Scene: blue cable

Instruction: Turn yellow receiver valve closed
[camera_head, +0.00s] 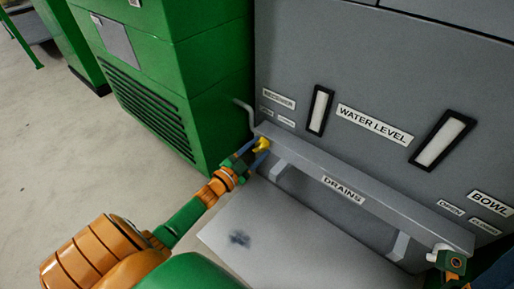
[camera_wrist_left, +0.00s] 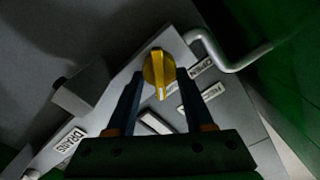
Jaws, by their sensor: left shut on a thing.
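The yellow receiver valve (camera_head: 263,144) sits at the left end of the grey drains bar. In the left wrist view the valve knob (camera_wrist_left: 158,70) has a white mark on its lower end, pointing toward the gripper's palm. My left gripper (camera_head: 254,154) is at the valve, with its two dark blue fingers on either side of the knob, shut on it. The fingers partly hide the valve in the head view. My right gripper (camera_head: 452,263) shows only in part near the right end of the bar; its fingers cannot be made out.
The grey drains bar (camera_head: 340,190) runs along the grey machine panel (camera_head: 390,75). A bent grey pipe (camera_wrist_left: 222,60) is close beside the valve. A green cabinet (camera_head: 180,80) stands to the left. A grey plate (camera_head: 285,235) lies below the bar. The floor at left is clear.

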